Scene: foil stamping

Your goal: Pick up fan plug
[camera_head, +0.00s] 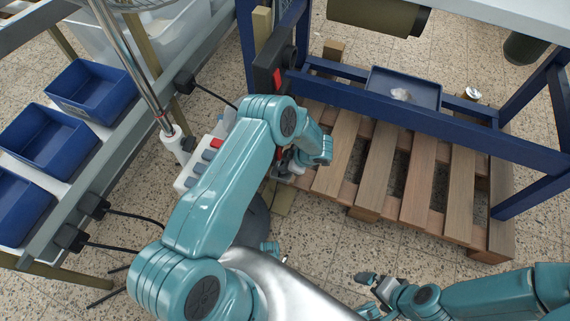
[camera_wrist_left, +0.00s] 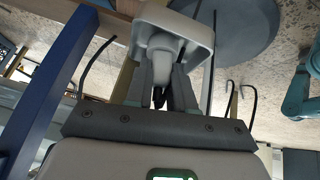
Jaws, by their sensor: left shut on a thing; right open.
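My left gripper (camera_head: 283,170) is low beside the pallet's left end in the head view, partly hidden by my wrist. In the left wrist view its two dark fingers (camera_wrist_left: 158,95) are shut on a pale grey-white piece (camera_wrist_left: 162,55), which I take to be the fan plug. The piece tapers between the fingers and widens to a rounded square body beyond them. Its prongs cannot be made out. In the head view the plug is too small and covered to tell clearly. My right gripper (camera_head: 378,285) is open and empty above the floor at the lower right.
A white power strip (camera_head: 190,178) with a red switch lies left of my left arm. The wooden pallet (camera_head: 410,190) lies under a blue-framed bench (camera_head: 400,105) holding a blue tray (camera_head: 425,92). Blue bins (camera_head: 45,140) stand at left. Black cables hang nearby.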

